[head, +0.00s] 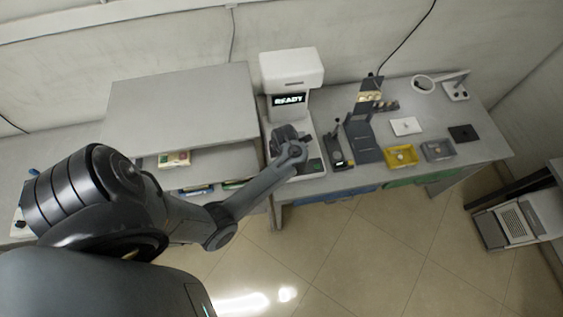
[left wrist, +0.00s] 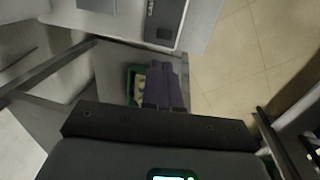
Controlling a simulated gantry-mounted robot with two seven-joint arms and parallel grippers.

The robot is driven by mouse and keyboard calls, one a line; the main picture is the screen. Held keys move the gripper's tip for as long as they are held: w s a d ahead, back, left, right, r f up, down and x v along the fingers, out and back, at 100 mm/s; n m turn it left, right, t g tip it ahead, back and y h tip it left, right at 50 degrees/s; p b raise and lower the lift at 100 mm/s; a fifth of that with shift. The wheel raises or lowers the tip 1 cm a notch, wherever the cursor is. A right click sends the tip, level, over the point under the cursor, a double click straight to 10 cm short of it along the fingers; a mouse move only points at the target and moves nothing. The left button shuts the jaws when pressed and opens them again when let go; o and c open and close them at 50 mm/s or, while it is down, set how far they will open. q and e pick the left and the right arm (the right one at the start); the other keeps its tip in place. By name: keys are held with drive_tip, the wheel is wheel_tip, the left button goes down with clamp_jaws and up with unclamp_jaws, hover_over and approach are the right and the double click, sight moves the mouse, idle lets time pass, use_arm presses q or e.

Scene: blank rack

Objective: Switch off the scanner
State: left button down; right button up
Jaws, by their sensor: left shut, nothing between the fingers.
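The scanner (head: 290,68) is a white upright machine at the back of the bench. Its dark display reads READY in the head view. A dark panel (head: 315,165) sits at the front of its white base. What looks like this base (left wrist: 200,22) shows at the top of the left wrist view, with a grey panel on it. My left gripper (head: 281,133) is over the scanner base in the head view, partly hidden by my own wrist. In the left wrist view its fingers (left wrist: 160,68) are together and empty. Whether they touch anything cannot be told. My right gripper is out of view.
A grey raised shelf (head: 185,100) stands left of the scanner. To the right are a dark stand (head: 362,130), a yellow tray (head: 401,165), a grey tray (head: 424,154) and a magnifier lamp (head: 422,84). A green bin (left wrist: 131,85) lies beyond my fingers. The floor in front is open.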

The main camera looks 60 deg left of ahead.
use_arm(q)
drive_tip(key=f+b, duration=0.1)
drive_tip(key=f, duration=0.3)
drive_tip(key=a+f+b, duration=0.1)
drive_tip(key=f, duration=0.3)
drive_tip(key=f+b, duration=0.1)
drive_tip(key=f, duration=0.3)
drive_tip(key=shift+w+a+b, duration=0.3)
drive_tip(key=shift+b, duration=0.05)
drive_tip(key=shift+a+f, duration=0.15)
drive_tip(key=shift+f, duration=0.75)
